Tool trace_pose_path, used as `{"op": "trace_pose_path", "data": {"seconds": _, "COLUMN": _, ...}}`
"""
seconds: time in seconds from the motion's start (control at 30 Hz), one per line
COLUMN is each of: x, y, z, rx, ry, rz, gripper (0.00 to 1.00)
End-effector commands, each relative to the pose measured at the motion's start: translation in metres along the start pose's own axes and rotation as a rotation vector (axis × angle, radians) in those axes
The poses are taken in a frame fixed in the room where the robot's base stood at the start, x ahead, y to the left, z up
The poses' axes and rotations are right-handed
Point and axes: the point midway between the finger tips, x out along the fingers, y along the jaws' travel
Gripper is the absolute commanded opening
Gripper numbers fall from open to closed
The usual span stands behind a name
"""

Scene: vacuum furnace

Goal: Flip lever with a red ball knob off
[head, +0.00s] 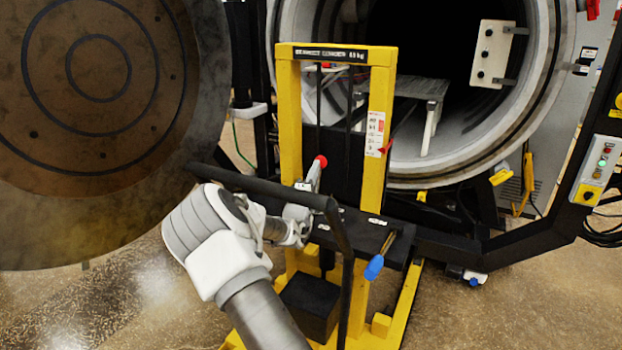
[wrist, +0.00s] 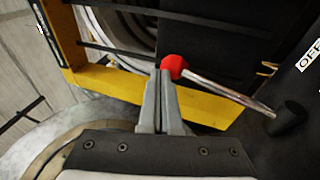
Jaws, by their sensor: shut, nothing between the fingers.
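The lever's red ball knob (wrist: 174,66) is at the upper middle of the wrist view, and its thin metal rod (wrist: 225,93) runs down right to a black base (wrist: 287,117). In the head view the red knob (head: 321,160) shows in front of the yellow frame, with most of the rod hidden by my gripper. My gripper (head: 315,172) is shut and empty, with its fingertips at the knob. In the wrist view the fingertips (wrist: 164,74) overlap the knob's left lower edge; whether they touch it I cannot tell. An "OFF" label (wrist: 311,55) is at the right.
The lever is on a yellow lifter (head: 375,130) with a black handlebar (head: 270,186) close to my arm. A blue-handled lever (head: 374,267) is at its right. The round furnace opening (head: 560,60) is behind, and a large round door (head: 90,130) is at left.

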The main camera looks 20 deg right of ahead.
Motion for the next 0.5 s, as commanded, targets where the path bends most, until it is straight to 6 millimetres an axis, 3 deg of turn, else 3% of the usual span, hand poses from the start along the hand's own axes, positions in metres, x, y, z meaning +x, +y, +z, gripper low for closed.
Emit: {"op": "trace_pose_path", "data": {"seconds": 0.5, "x": 0.031, "y": -0.011, "z": 0.007, "rx": 0.0, "ry": -0.001, "rz": 0.0, "gripper": 0.0}}
